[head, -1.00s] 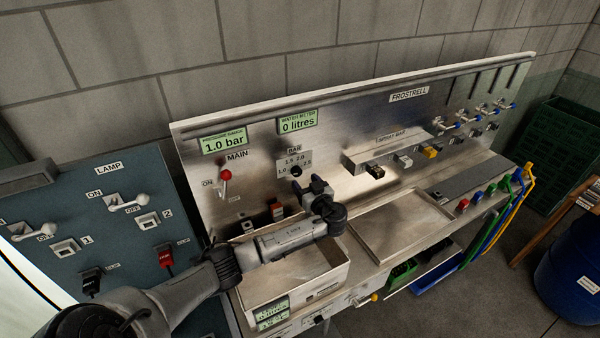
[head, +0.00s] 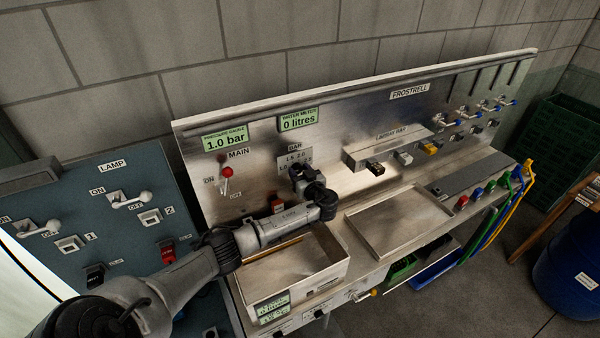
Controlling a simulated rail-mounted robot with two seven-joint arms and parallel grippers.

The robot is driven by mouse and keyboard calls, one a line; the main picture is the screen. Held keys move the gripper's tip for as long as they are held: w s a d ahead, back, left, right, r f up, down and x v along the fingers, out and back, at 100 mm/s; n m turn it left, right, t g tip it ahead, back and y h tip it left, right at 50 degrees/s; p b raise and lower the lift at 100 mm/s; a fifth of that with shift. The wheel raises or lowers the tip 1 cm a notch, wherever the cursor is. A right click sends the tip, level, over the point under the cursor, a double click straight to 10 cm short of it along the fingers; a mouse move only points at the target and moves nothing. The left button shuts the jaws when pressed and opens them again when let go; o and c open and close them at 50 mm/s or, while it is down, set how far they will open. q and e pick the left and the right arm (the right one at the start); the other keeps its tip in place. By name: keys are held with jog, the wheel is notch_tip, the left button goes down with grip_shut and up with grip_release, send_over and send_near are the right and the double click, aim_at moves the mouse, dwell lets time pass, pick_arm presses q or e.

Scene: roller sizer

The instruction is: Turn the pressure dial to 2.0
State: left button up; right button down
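The pressure dial's scale plate (head: 296,157), under the BAR label, is on the steel back panel. Its upper marks 1.5 and 2.0 show. The dial knob itself is hidden behind my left gripper (head: 298,170), which is right at the plate. I cannot tell whether the fingers touch the knob or how far apart they are. The pressure gauge (head: 225,140) reads 1.0 bar. My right gripper is not in view.
A red-knobbed MAIN lever (head: 226,172) is left of the dial, with a red switch (head: 277,204) below. The water meter (head: 298,120) reads 0 litres. A steel tray (head: 398,222) lies to the right. The spray bar housing (head: 385,148) juts out right of the dial.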

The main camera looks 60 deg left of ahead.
pick_arm(q)
jog(key=c, duration=0.6)
jog(key=shift+o, duration=0.2)
